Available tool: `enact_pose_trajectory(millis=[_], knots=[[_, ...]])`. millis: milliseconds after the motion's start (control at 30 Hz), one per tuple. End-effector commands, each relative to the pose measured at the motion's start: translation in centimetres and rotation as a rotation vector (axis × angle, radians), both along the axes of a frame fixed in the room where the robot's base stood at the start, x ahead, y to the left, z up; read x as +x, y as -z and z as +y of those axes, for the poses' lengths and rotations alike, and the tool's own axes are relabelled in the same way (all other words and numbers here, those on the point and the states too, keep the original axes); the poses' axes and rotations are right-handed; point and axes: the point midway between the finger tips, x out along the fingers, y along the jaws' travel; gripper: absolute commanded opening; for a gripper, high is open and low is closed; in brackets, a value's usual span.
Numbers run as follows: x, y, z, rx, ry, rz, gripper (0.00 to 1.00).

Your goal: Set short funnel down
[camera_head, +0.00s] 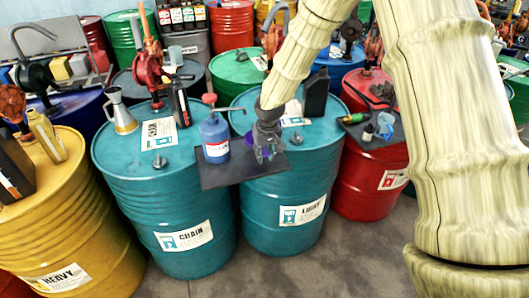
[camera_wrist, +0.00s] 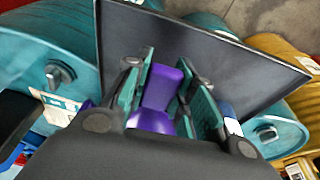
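The short funnel, a purple piece, shows between the fingers in the wrist view (camera_wrist: 160,85). A little purple also shows at my gripper in the head view (camera_head: 262,153). My gripper (camera_wrist: 168,92) has its green-padded fingers on both sides of the funnel and looks shut on it. In the head view my gripper (camera_head: 266,148) points down over the right part of a dark flat board (camera_head: 215,177), which bridges the CHAIN and LIGHT drums. The fingers hide much of the funnel. I cannot tell whether the funnel touches the board.
A blue pump bottle (camera_head: 214,138) stands on the board, left of my gripper. The teal CHAIN drum (camera_head: 150,205) carries a metal funnel (camera_head: 119,110) and a dark bottle (camera_head: 180,104). A black bottle (camera_head: 316,92) stands on the LIGHT drum (camera_head: 285,200). The board's front is clear.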

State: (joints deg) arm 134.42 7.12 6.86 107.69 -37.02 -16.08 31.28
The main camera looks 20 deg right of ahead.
Motion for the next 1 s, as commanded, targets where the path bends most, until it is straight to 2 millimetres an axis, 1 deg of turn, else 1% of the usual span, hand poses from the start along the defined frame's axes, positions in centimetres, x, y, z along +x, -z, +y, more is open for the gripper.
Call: enact_pose_trajectory(millis=[33, 100, 367, 533, 667, 1000], knots=[[0.0, 0.0, 0.0, 0.000, 0.000, 0.000, 0.34], [0.0, 0.0, 0.0, 0.000, 0.000, 0.000, 0.46], [0.0, 0.0, 0.0, 0.000, 0.000, 0.000, 0.46], [0.0, -0.5, 0.0, 0.000, 0.000, -0.001, 0.46], [-0.2, -1.6, 0.0, 0.000, 0.000, -0.003, 0.46], [-1.4, -6.0, 0.0, 0.000, 0.000, -0.003, 0.46]])
